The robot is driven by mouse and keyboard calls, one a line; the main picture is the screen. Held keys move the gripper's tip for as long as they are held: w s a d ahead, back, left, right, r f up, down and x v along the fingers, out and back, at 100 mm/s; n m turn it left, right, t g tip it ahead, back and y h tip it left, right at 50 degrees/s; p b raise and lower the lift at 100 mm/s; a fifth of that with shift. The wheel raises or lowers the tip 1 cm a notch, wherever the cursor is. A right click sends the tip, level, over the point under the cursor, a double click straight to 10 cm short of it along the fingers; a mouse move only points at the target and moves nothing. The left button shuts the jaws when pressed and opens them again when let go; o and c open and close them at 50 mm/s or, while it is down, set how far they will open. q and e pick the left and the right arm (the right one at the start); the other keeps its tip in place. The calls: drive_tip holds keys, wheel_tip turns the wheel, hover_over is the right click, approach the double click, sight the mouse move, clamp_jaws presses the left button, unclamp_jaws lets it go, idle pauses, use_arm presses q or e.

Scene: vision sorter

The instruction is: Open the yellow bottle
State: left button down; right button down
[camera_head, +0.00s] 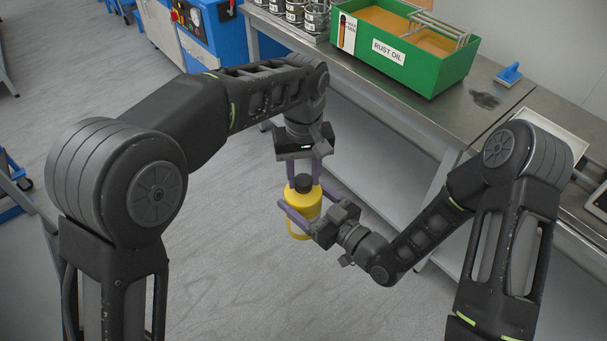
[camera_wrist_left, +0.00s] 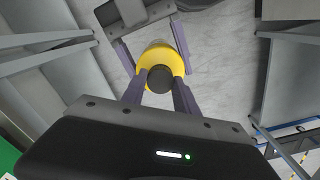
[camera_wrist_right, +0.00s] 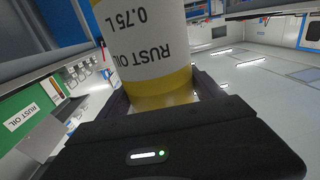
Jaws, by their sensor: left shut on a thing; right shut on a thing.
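The yellow bottle (camera_head: 304,211) is held upright in the air in front of the workbench, its black cap (camera_head: 303,183) still on top. My left gripper (camera_head: 303,177) comes down from above, its purple fingers shut on the cap. The left wrist view shows the cap (camera_wrist_left: 160,78) between the fingertips, with the yellow shoulder (camera_wrist_left: 153,58) around it. My right gripper (camera_head: 302,194) comes in from the right and is shut around the bottle's body. In the right wrist view the bottle (camera_wrist_right: 150,50) shows a white label reading RUST OIL 0.75 L, upside down.
A green RUST OIL bin (camera_head: 425,72) stands on the metal workbench (camera_head: 470,115), with several cans (camera_head: 293,12) to its left and a blue tool (camera_head: 509,74) to its right. A blue machine (camera_head: 205,30) stands behind. The grey floor below the bottle is clear.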

use_arm(q)
drive_tip(key=n, duration=0.5)
drive_tip(key=shift+w+n, duration=0.1)
drive_tip(key=shift+n, duration=0.3)
drive_tip(key=n, duration=0.2)
drive_tip(key=shift+n, duration=0.4)
drive_tip(key=n, duration=0.6)
drive_tip(key=shift+a+r, duration=0.1)
drive_tip(key=shift+r, duration=0.15)
drive_tip(key=shift+r, duration=0.9)
drive_tip(key=shift+r, duration=2)
